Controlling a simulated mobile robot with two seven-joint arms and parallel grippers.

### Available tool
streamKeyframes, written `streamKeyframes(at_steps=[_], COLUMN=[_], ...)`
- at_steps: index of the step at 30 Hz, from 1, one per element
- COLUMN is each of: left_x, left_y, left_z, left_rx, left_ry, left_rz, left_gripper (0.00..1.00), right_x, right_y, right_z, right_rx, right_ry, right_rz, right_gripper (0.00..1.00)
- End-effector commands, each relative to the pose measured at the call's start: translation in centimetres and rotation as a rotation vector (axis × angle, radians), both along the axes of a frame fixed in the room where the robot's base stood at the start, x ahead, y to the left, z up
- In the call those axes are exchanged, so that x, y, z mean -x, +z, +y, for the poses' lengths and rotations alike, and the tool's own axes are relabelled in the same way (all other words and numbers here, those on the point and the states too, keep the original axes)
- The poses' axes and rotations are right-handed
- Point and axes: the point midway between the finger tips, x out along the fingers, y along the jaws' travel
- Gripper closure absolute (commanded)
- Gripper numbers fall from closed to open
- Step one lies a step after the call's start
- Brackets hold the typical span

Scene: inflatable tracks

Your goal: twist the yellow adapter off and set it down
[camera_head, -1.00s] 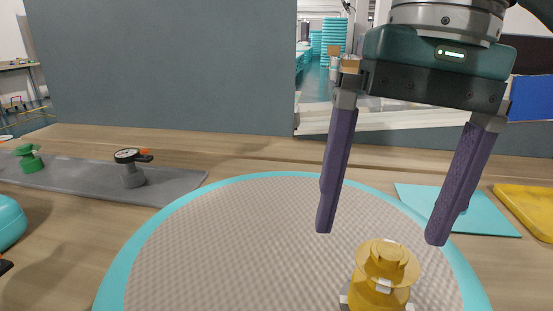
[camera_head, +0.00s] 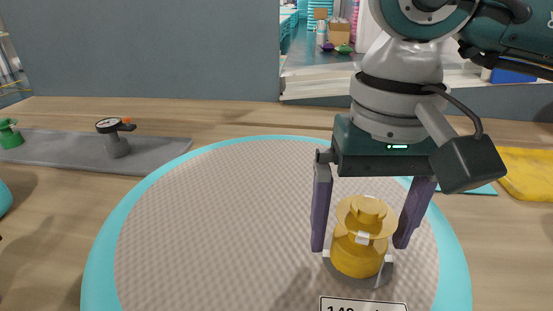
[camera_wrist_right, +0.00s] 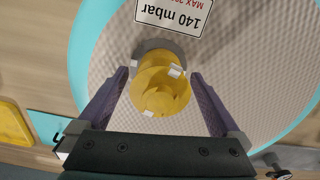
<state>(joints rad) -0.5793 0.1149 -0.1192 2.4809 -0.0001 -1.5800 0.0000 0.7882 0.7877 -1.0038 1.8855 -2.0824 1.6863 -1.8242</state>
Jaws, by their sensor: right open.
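The yellow adapter (camera_head: 362,232) stands upright on a grey valve base (camera_head: 358,278) on the round inflatable's top. It also shows in the right wrist view (camera_wrist_right: 160,88), seen from above. My right gripper (camera_head: 358,245) is lowered around it, one purple finger on each side. The fingers are open, and in the right wrist view gaps show between them and the adapter. My left gripper is not in view.
The inflatable (camera_head: 230,215) has a grey textured top and a turquoise rim. A "140 mbar" label (camera_wrist_right: 174,14) lies beside the valve. A grey mat (camera_head: 60,150) at the left holds a pressure gauge (camera_head: 112,135) and a green fitting (camera_head: 9,133). A yellow tray (camera_head: 528,172) is at the right.

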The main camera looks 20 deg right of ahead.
Motion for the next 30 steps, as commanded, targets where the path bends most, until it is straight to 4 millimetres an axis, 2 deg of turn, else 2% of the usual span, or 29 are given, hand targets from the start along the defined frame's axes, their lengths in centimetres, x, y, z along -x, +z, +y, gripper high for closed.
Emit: streamKeyframes(at_steps=[5,27,30], left_x=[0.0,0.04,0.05], left_y=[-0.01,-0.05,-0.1], left_z=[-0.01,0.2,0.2], left_rx=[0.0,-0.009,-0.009], left_ry=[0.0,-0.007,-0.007], left_rz=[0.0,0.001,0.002], left_gripper=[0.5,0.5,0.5], right_x=[0.01,0.0,0.0], right_y=[0.0,0.04,0.01], right_z=[0.02,0.02,0.02], right_rx=[0.0,0.0,0.0], right_ry=[0.0,0.0,-0.022], right_rz=[0.0,0.0,0.0], right_gripper=[0.01,0.84,0.85])
